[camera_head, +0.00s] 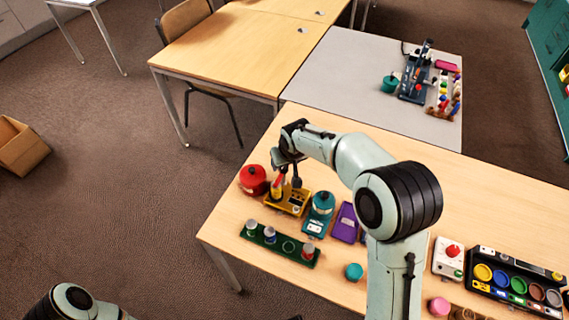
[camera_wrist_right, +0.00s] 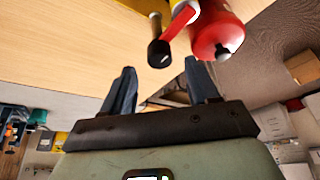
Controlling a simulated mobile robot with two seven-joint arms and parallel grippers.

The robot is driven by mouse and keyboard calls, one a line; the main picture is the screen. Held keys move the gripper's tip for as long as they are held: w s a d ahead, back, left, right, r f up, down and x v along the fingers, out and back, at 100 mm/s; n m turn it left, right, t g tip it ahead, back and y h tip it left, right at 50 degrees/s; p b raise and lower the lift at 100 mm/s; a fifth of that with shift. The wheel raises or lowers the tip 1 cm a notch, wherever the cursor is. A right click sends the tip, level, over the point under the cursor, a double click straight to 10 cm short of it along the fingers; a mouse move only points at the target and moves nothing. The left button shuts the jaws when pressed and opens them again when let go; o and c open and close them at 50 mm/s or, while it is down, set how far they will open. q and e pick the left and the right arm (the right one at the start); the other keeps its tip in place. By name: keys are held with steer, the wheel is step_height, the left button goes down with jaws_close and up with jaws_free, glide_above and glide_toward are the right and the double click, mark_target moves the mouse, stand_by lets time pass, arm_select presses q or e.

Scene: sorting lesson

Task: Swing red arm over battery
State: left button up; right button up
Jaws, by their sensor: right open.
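A yellow device (camera_head: 287,204) stands at the left end of the near wooden table, with a short upright red arm (camera_head: 277,184) on it. In the right wrist view the red arm (camera_wrist_right: 180,21) slants beside a black round-ended knob (camera_wrist_right: 159,53), with yellow parts behind. My right gripper (camera_head: 288,176) is over the device and partly hides it. In the right wrist view, the gripper (camera_wrist_right: 161,82) is open, its two fingers apart with nothing between them; the red arm lies beyond the fingertips. I cannot make out a battery for certain. My left gripper is out of view.
A green rack (camera_head: 280,244) lies in front, a purple box (camera_head: 345,223) further right. The table behind the device is clear.

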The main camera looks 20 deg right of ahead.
steer(key=v, duration=1)
steer(key=shift+s, duration=0.1)
